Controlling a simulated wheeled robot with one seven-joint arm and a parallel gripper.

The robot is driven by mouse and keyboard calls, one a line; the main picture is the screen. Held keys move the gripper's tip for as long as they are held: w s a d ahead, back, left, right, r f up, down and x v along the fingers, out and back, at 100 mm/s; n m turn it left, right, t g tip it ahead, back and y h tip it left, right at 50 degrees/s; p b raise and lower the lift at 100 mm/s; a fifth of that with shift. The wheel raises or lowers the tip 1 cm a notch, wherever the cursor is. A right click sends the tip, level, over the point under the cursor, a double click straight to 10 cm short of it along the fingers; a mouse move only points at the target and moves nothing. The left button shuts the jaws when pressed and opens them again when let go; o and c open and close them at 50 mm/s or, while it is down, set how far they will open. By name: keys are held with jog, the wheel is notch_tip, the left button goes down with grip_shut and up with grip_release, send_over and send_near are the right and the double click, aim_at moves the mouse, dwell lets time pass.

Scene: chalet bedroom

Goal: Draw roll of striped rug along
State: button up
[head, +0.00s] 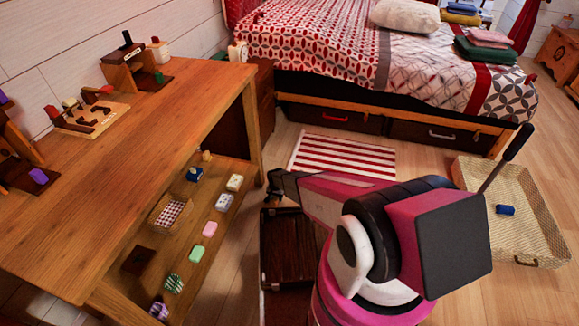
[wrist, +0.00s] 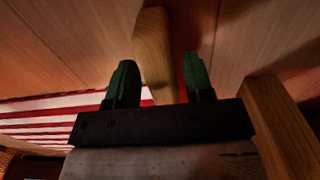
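The red-and-white striped rug (head: 342,156) lies on the floor in front of the bed in the head view. It looks flat, and I cannot make out a rolled part. Its stripes also show at the left of the wrist view (wrist: 45,122). My gripper (head: 272,182) is low beside the desk's leg, near the rug's front left corner. In the wrist view its two green fingers (wrist: 158,82) stand apart. A pale wooden piece (wrist: 155,45) shows in the gap, beyond or between them; I cannot tell which. The rug is left of the fingers there.
The wooden desk (head: 130,150) and its low shelf (head: 225,240) with small items border the left. The bed (head: 400,85) with drawers closes off the back. A woven tray (head: 535,225) holding a blue item (head: 505,210) stands right. A dark case (head: 287,245) lies below my arm.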

jog(key=c, duration=0.7)
jog(key=shift+o, duration=0.2)
jog(key=shift+s+d, duration=0.25)
jog(key=shift+d, duration=0.4)
jog(key=shift+s+d, duration=0.2)
jog(key=shift+d, duration=0.45)
jog(key=shift+s+d, duration=0.25)
jog(key=shift+d, duration=0.4)
jog(key=shift+s+d+f, duration=0.1)
jog(key=shift+s+d, duration=0.1)
jog(key=shift+d, duration=0.35)
